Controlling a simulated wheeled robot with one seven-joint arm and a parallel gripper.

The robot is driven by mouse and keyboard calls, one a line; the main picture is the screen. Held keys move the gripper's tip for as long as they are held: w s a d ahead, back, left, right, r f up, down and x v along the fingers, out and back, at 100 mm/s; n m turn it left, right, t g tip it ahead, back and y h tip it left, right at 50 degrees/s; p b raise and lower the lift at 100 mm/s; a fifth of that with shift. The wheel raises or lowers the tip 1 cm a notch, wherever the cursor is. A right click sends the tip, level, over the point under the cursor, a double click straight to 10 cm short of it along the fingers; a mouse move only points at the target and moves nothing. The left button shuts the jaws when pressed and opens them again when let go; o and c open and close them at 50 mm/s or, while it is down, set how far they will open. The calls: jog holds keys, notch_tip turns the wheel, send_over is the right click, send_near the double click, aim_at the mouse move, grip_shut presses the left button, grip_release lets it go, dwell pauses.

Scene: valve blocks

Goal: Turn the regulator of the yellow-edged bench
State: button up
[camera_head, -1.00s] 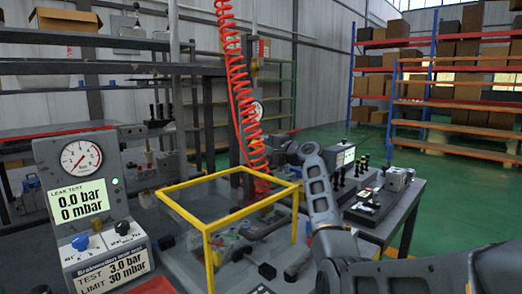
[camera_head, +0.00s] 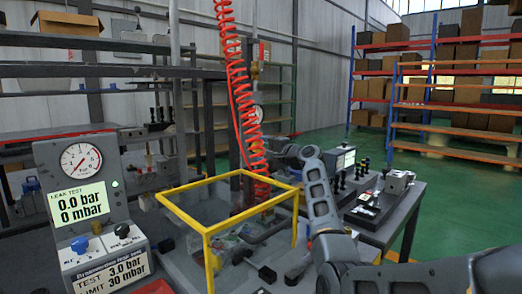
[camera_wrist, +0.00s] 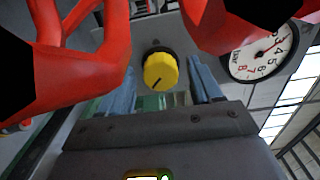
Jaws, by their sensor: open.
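The regulator is a yellow knob (camera_wrist: 160,72) with a black base and a dark pointer line, on a grey fitting in the wrist view. A round white pressure gauge (camera_wrist: 260,52) is to its right. My gripper (camera_wrist: 160,66) is open, with a blue-grey finger on each side of the knob. I cannot tell whether either finger touches it. In the head view the yellow-edged bench (camera_head: 236,216) has a yellow frame around a clear top. My arm reaches behind the red coiled hose there, and the gripper and knob are not clearly visible.
The red coiled hose (camera_head: 236,85) hangs by my arm; large red loops (camera_wrist: 75,75) cross the wrist view close up. A leak-test panel (camera_head: 80,185) stands at left. A second bench (camera_head: 400,205) with small valve parts is at right, with green floor beyond.

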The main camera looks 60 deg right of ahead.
jog(key=shift+s, duration=0.1)
jog(key=v, duration=0.7)
jog(key=shift+s, duration=0.3)
jog(key=shift+a, duration=0.1)
